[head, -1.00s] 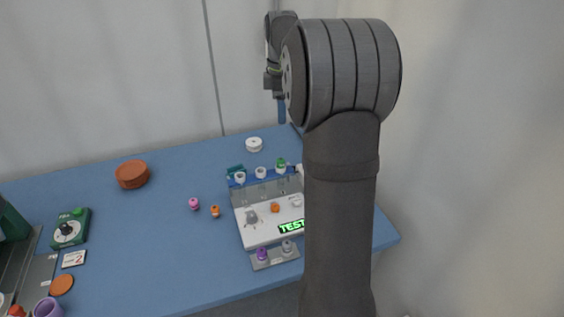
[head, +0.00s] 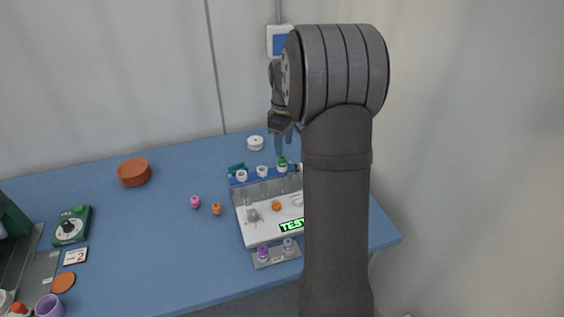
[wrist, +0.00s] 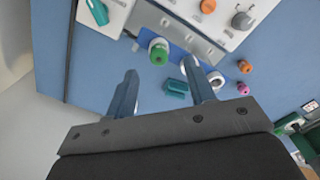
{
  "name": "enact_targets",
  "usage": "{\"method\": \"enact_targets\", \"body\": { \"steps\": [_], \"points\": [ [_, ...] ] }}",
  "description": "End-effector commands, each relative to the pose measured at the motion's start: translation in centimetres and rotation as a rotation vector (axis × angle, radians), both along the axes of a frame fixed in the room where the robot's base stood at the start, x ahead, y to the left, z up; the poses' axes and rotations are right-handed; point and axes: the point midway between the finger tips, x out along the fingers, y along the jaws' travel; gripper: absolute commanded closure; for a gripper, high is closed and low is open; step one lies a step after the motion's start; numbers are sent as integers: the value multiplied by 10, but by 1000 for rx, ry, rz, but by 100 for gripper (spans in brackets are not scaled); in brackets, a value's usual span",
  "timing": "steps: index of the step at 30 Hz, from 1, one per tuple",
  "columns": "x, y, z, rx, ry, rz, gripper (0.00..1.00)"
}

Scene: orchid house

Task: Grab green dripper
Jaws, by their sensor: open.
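The green dripper (head: 282,161) sits in a white holder at the right end of the blue rail on the test rig. In the wrist view the green dripper (wrist: 159,56) lies just beyond and between my fingertips, apart from both. My gripper (head: 284,150) is above the rail, pointing down, close over the dripper. In the wrist view my gripper (wrist: 160,72) is open with nothing between its fingers. Part of the rig's right side is hidden behind my arm in the head view.
Two white holders (head: 241,175) (head: 262,171) stand left of the dripper on the rail. A teal piece (wrist: 176,87) lies behind the rail. Pink (head: 195,202) and orange (head: 216,208) drippers stand left on the blue table. A white roll (head: 255,143) stands behind.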

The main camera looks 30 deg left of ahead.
Motion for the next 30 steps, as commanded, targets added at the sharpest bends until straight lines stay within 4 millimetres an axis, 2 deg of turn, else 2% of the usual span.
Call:
{"method": "enact_targets", "body": {
  "steps": [8,16,25,30],
  "points": [
    [1,2,-22,-2,2,1,50],
    [4,8,-59,0,1,0,50],
    [4,8,-63,1,0,1,50],
    [4,8,-63,1,0,1,84]
  ]
}}
